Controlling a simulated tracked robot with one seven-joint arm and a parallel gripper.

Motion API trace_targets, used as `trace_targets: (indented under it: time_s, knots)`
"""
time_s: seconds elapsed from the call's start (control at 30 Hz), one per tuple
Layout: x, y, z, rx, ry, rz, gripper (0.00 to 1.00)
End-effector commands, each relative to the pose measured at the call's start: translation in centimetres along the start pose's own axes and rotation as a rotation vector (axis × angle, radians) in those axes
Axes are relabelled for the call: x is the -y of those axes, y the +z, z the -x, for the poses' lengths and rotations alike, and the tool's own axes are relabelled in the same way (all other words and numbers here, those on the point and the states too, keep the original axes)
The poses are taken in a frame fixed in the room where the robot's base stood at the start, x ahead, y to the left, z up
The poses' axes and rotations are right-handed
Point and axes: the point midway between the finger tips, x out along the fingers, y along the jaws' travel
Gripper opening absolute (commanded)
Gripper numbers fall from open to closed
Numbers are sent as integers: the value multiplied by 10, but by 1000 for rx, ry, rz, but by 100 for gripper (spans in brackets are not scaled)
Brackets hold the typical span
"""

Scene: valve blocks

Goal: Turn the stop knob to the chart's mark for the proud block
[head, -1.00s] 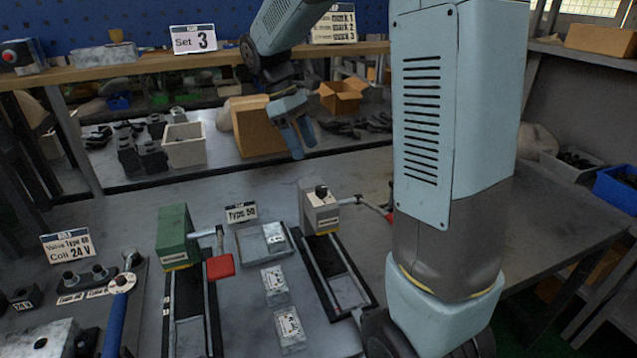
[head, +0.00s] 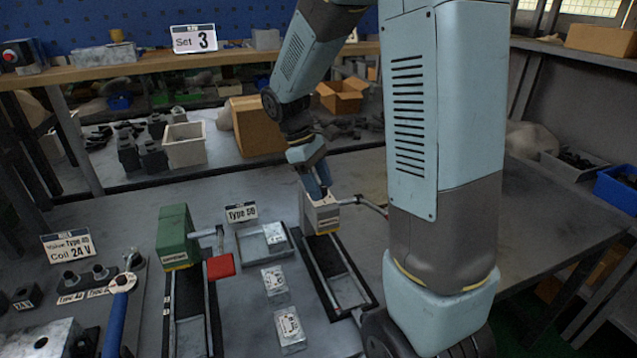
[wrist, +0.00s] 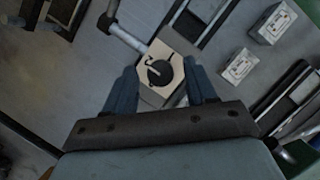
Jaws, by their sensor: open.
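The stop knob (wrist: 159,72) is a round black knob on top of a beige block (wrist: 163,53) in the wrist view. A curved black mark shows on the block's top beside the knob. In the head view the beige block (head: 322,218) sits at the far end of a dark rail, and its knob is hidden by my gripper. My gripper (head: 321,192) is directly above the block; in the wrist view my gripper (wrist: 162,84) is open, with one blue finger on each side of the knob. I cannot tell whether the fingers touch it. The chart is hidden behind my arm.
A green block (head: 174,236) with a red-handled lever (head: 220,266) stands to the left. A type sign (head: 241,213), a metal tray (head: 262,243) and two small labelled boxes (head: 274,280) lie between. A "Set 3" sign (head: 194,39) stands on the shelf.

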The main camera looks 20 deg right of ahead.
Motion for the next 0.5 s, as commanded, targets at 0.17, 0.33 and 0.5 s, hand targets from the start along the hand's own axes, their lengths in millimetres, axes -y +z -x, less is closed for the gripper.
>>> trace_targets:
  time_s: [0.17, 0.33, 0.5]
  knots:
    - [0, 0, 0, 0, 0, 0, 46]
    - [0, 0, 0, 0, 0, 0, 30]
    - [0, 0, 0, 0, 0, -1, 14]
